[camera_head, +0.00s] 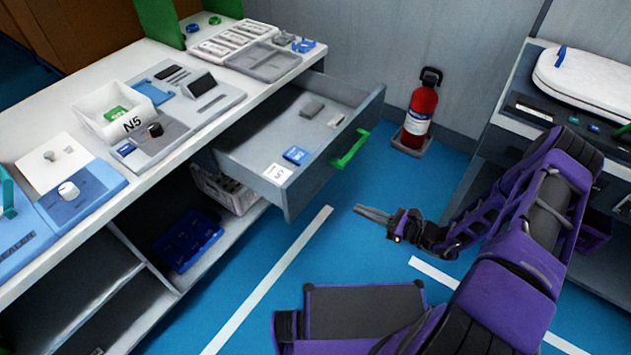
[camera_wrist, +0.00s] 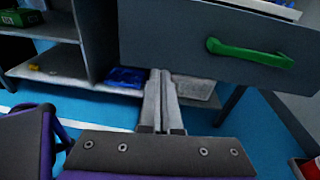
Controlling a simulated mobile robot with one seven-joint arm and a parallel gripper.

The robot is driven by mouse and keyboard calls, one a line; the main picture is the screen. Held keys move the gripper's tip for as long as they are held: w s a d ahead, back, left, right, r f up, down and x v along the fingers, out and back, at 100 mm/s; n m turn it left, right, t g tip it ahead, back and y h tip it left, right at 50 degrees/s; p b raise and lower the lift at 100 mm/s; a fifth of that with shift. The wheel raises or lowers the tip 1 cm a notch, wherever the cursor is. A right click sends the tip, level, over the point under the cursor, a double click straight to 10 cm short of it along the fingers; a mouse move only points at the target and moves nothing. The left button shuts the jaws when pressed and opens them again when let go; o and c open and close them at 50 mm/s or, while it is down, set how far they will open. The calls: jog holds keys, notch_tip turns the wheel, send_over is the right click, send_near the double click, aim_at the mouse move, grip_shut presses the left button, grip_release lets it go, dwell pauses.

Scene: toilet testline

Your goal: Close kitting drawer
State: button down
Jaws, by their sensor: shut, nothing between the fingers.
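The kitting drawer (camera_head: 240,150) is grey and stands pulled out from under the white workbench (camera_head: 85,230). A green handle (camera_head: 350,149) is on its front panel. Inside lie a blue item, a white label and small grey pieces. My gripper (camera_head: 358,209) is shut and empty, out in front of the drawer, apart from it and lower than the handle. In the wrist view my shut fingers (camera_wrist: 160,75) point toward the lower edge of the drawer front (camera_wrist: 160,40), with the green handle (camera_wrist: 250,53) up and to the right.
A red fire extinguisher (camera_head: 420,110) stands on the floor by the wall, right of the drawer. A blue crate (camera_head: 187,243) and a light crate (camera_head: 225,188) sit on the shelf below. Another workbench (camera_head: 500,120) is at the right. Blue floor lies clear before the drawer.

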jog(key=r+m+t, duration=0.1)
jog(key=r+t, duration=0.1)
send_near(311, 179)
jog(key=shift+y, duration=0.3)
jog(key=x, duration=0.6)
jog(key=shift+w+a+f, duration=0.1)
jog(key=shift+w+a, duration=0.15)
jog(key=shift+w, duration=0.1)
